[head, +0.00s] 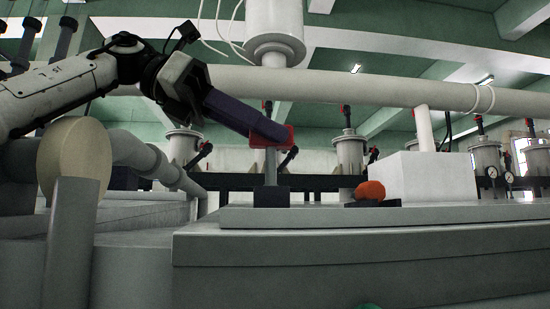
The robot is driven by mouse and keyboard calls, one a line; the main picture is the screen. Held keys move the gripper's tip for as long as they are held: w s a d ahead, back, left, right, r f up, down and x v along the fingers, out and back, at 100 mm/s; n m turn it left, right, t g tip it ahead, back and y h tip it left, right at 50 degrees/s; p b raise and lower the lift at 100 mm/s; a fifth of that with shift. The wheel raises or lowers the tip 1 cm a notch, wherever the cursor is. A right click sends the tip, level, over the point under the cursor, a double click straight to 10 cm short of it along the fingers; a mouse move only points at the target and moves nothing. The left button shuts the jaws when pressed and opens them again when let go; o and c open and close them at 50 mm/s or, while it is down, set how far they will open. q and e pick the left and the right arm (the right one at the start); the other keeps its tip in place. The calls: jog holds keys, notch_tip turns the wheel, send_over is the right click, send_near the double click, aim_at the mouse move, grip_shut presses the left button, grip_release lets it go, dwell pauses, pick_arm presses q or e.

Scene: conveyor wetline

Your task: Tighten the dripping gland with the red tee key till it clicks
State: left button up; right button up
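The red tee key stands upright, its grey shaft (270,167) rising from a dark block (271,197) on the grey ledge. Its red crossbar (272,143) is at the top, partly covered by my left gripper (268,130). The long dark purple fingers reach in from the upper left, their tips at the crossbar. They overlap as one shape, so the gap between them is hidden. My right gripper is not in view. Several vessels with red-topped fittings stand behind, one of them (350,152) right of centre; I cannot tell which gland drips.
An orange-red lump (370,190) sits on a black plate right of the key, beside a white block (428,176). A large pale pipe (380,90) crosses overhead, and a white cylinder (274,25) hangs above the key. The ledge (330,217) is clear in front.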

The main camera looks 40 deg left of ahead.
pick_arm(q)
grip_shut()
jog(key=shift+r, duration=0.2)
jog(key=shift+d+r+p, duration=0.1)
jog(key=shift+r+p, duration=0.2)
jog(key=shift+r, duration=2.35)
jog(key=shift+r, duration=0.2)
